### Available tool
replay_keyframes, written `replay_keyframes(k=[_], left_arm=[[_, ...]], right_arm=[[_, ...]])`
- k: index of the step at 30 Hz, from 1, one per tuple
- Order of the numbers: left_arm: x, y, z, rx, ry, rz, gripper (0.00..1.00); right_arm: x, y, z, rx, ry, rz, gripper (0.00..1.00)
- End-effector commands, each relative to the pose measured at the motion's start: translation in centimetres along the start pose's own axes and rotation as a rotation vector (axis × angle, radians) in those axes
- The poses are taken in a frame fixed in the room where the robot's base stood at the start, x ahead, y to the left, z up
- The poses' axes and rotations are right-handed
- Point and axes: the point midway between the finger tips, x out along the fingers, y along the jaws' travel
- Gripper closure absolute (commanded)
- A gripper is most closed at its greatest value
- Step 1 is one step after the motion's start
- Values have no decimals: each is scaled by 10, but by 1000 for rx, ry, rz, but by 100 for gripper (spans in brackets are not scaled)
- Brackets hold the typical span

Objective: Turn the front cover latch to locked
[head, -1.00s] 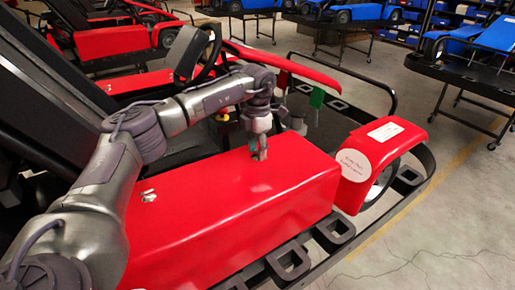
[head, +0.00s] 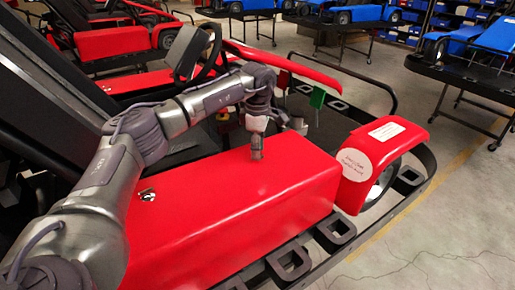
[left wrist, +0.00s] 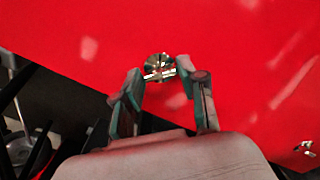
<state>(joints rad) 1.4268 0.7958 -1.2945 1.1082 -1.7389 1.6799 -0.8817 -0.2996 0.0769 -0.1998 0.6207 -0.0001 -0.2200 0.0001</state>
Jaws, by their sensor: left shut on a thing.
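The red cover (head: 285,195) of the kart's side box carries a small round metal latch with a wing across it. In the left wrist view this latch (left wrist: 159,68) sits between my fingertips, its wing lying nearly crosswise from one finger to the other. My left gripper (head: 257,155) points down on the cover's top and is shut on this latch; it also shows in the left wrist view (left wrist: 159,72). In the head view the gripper hides the latch. A second latch (head: 148,195) is on the same cover, nearer to me. My right gripper is not in view.
A black tube bumper with slotted plates (head: 335,230) runs along the box. A red wheel fairing (head: 375,155) with a round label stands past the box's far end. The steering wheel (head: 208,55) is behind my arm. Open floor lies at the right.

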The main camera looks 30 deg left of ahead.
Motion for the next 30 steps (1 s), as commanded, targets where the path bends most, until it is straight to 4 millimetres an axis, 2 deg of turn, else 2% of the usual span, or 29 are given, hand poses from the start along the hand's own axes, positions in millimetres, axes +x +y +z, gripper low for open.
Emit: replay_keyframes(k=[18, 30], left_arm=[[0, 0, 1, 561, -2, 2, 93], [0, 0, 1, 769, -2, 1, 93]], right_arm=[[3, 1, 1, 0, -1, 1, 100], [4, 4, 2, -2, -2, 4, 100]])
